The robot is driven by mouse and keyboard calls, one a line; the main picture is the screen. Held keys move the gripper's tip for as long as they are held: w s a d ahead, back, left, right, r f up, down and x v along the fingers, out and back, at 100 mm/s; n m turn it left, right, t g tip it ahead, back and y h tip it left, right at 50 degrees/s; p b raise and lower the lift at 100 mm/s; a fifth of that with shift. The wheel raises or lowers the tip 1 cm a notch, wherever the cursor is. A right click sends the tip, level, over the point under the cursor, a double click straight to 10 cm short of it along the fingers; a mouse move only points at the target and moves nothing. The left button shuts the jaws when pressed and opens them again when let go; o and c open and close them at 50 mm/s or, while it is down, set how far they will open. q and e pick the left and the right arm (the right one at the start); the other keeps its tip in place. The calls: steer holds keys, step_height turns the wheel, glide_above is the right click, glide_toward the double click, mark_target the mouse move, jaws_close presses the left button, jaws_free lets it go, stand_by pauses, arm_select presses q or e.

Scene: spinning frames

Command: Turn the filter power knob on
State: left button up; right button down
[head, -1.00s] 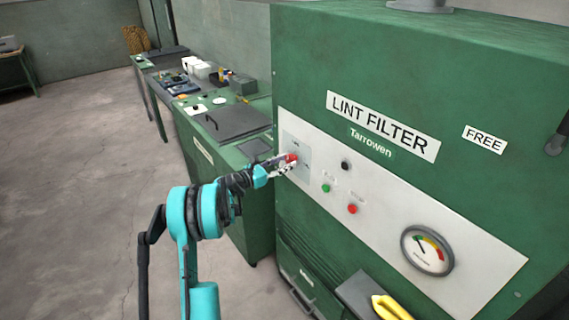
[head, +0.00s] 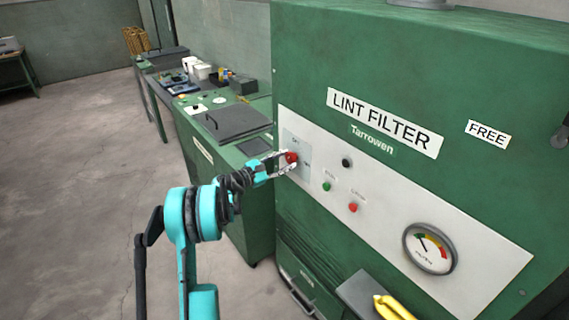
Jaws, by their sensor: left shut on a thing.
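The green lint filter cabinet (head: 420,75) fills the right side of the head view. Its pale control panel (head: 385,215) carries a red knob (head: 291,157) on a small plate at the upper left; this looks like the power knob. My left gripper (head: 289,159) is at the panel, shut on the red knob, with one finger above it and one below. The fingers partly cover the plate's markings, which are too small to read. My right gripper is out of view.
A black knob (head: 347,163), a green button (head: 327,187), a red button (head: 353,208) and a dial gauge (head: 429,249) sit right of the gripper. A grey shelf (head: 362,293) with a yellow object (head: 391,307) juts out below. A cluttered bench (head: 215,150) stands at the left.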

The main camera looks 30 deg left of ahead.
arm_select(q)
steer(key=m+b, duration=0.1)
steer(key=m, duration=1.1)
steer(key=shift+b, duration=0.4)
stand_by(0.3)
steer(key=o, duration=1.2)
steer(key=shift+c, duration=0.2)
steer(key=v, duration=1.2)
steer(key=shift+f, duration=0.1)
